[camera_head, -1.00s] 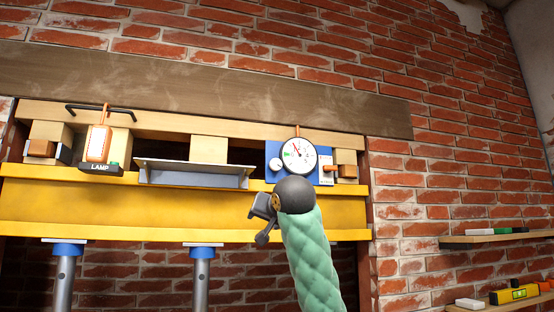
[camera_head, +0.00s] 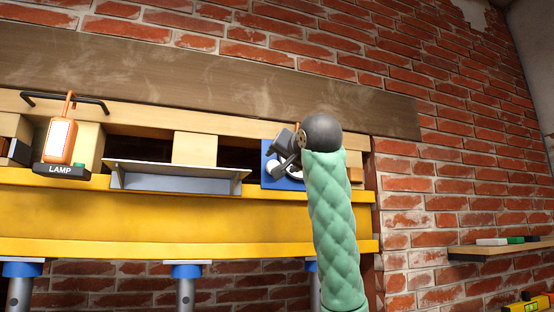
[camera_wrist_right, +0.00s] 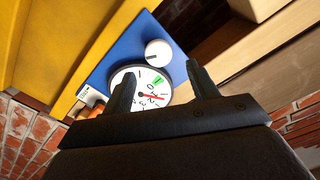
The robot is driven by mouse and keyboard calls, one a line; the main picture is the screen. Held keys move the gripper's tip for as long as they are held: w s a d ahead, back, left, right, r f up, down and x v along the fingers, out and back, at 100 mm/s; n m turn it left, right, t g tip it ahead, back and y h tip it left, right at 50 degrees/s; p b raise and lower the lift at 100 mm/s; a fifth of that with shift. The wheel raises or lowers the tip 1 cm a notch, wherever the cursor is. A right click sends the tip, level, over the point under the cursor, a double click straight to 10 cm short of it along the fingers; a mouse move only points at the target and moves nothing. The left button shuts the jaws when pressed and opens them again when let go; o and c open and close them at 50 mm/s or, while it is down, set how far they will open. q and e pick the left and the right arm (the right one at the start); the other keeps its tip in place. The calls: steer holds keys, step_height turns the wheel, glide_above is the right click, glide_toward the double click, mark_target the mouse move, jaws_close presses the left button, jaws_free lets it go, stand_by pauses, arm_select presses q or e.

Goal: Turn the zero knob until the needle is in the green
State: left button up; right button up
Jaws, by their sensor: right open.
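The white zero knob (camera_wrist_right: 158,53) sits on a blue plate (camera_wrist_right: 112,68) beside the round white gauge (camera_wrist_right: 131,73) in the right wrist view. The red needle (camera_wrist_right: 154,97) points toward the numbers, outside the green patch (camera_wrist_right: 158,79). My right gripper (camera_wrist_right: 160,69) is open and empty, its fingers spread in front of the gauge, with the knob beyond and between the tips, apart from them. In the head view, my right gripper (camera_head: 283,150) covers most of the gauge; the knob (camera_head: 272,168) shows just below it. My left gripper is not in view.
A yellow beam (camera_head: 180,220) runs below the plate. An orange lamp (camera_head: 61,140) stands at the left, and a grey metal ledge (camera_head: 178,177) is between. A wooden shelf (camera_head: 500,247) with small items is on the brick wall at the right.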

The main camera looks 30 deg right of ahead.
mark_target(275, 165)
steer(key=p+x, duration=0.1)
steer(key=x, duration=0.2)
steer(key=shift+w+d+f, duration=0.1)
steer(key=shift+w+d, duration=0.05)
steer(key=shift+w, duration=0.2)
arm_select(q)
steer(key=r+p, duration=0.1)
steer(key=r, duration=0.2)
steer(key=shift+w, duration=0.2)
arm_select(e)
steer(key=shift+w, duration=0.45)
steer(key=shift+w, duration=0.1)
steer(key=shift+w+d, duration=0.1)
steer(key=shift+w, duration=0.05)
steer(key=shift+f, duration=0.1)
steer(key=shift+c, duration=0.2)
steer(key=c, duration=0.4)
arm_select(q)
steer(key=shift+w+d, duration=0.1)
arm_select(e)
steer(key=c, duration=0.5)
